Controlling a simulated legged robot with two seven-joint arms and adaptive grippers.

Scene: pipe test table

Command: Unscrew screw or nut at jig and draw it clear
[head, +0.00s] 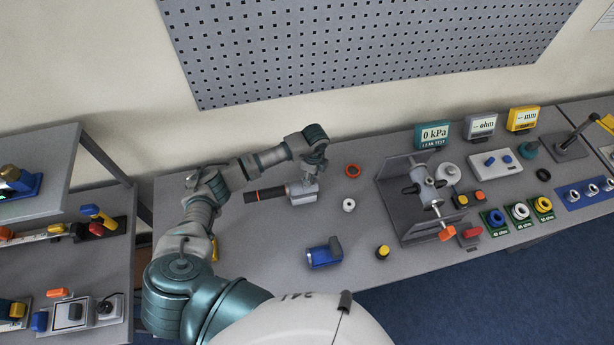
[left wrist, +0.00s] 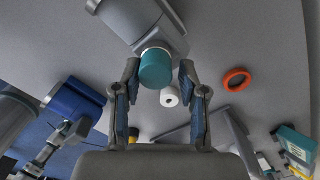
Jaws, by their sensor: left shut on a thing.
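A teal cap (left wrist: 156,68) sits on the end of a grey cylindrical body (left wrist: 140,22) in the left wrist view. My left gripper (left wrist: 158,72) has its two fingers on either side of the cap and is shut on it. The cap is hidden there by the gripper. My right gripper is in neither view.
A white ring (head: 348,205) and an orange ring (head: 352,170) lie to the right. A blue block (head: 322,254) and a yellow-topped knob (head: 382,252) stand nearer the front edge. A grey fixture (head: 400,205) with a pipe fitting stands further right. Bare table surrounds the grey body.

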